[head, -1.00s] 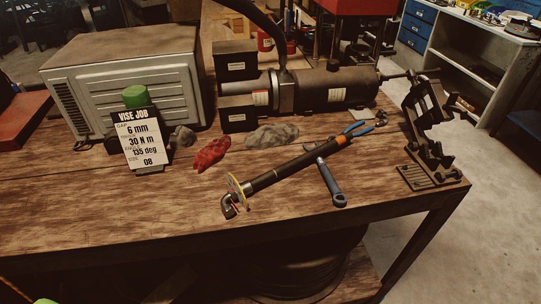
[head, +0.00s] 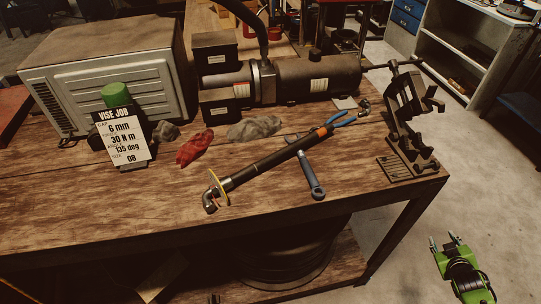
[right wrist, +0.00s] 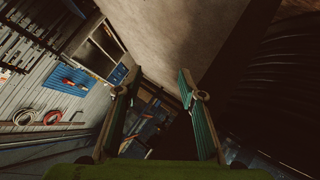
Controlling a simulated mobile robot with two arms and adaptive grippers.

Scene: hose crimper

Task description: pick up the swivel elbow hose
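The swivel elbow hose (head: 268,161) is a black hose lying diagonally on the wooden bench. Its metal elbow (head: 210,199) is at the near left end, beside a yellow disc, and an orange band is towards its far right end. A wrench (head: 312,176) and blue-handled pliers (head: 345,118) lie close to that far end. My right gripper (head: 445,239) is low at the right, beyond the bench's right edge and well apart from the hose. In the right wrist view its two fingers (right wrist: 158,85) are spread with nothing between them. My left gripper is not in view.
A dark crimper machine (head: 280,83) stands behind the hose, with a black vise-like stand (head: 405,120) at the bench's right corner. The bench front is clear.

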